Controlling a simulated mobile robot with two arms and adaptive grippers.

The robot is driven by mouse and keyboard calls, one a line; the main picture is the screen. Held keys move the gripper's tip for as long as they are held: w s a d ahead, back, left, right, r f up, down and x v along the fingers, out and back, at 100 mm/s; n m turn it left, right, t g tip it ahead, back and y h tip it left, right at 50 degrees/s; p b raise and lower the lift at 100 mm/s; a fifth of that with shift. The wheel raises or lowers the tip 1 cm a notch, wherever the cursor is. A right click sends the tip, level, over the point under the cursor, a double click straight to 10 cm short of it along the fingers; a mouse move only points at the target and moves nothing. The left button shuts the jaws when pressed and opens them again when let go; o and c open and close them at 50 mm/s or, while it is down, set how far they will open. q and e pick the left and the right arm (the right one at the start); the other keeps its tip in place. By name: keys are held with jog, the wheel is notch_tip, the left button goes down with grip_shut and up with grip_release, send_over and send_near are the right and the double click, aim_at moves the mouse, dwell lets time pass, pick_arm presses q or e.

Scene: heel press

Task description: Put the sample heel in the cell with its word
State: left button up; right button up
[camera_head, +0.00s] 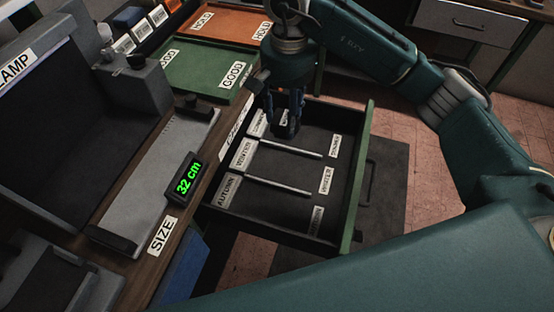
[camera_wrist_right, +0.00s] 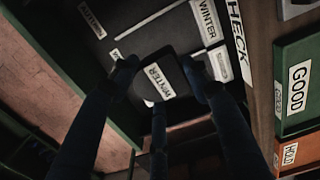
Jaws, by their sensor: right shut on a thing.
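The sample heel (camera_wrist_right: 174,65) is a dark block bearing a white tag with the word WINTER. My right gripper (camera_head: 286,126) is shut on it; in the wrist view its fingers close around the dark block. In the head view the fingers hide most of the heel. The gripper is above the far part of the open drawer (camera_head: 362,165), near the side by the bench. Two thin metal dividers split the drawer into three cells. The near cell reads AUTUMN (camera_head: 227,190), the middle one WINTER (camera_head: 243,154), the far one SUMMER (camera_head: 335,146). I cannot tell the heel's exact height.
A green GOOD tray (camera_head: 207,68) and an orange HOLD tray (camera_head: 229,22) lie beyond. The drawer's cells look empty where visible.

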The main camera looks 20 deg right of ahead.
jog(key=shift+w+a, duration=0.2)
jog(key=shift+w, duration=0.2)
jog(key=p, duration=0.2)
send_over(282, 168)
notch_tip(282, 168, down, 14)
jog(key=shift+f, duration=0.6)
notch_tip(282, 168, down, 3)
jog(key=shift+f, duration=0.5)
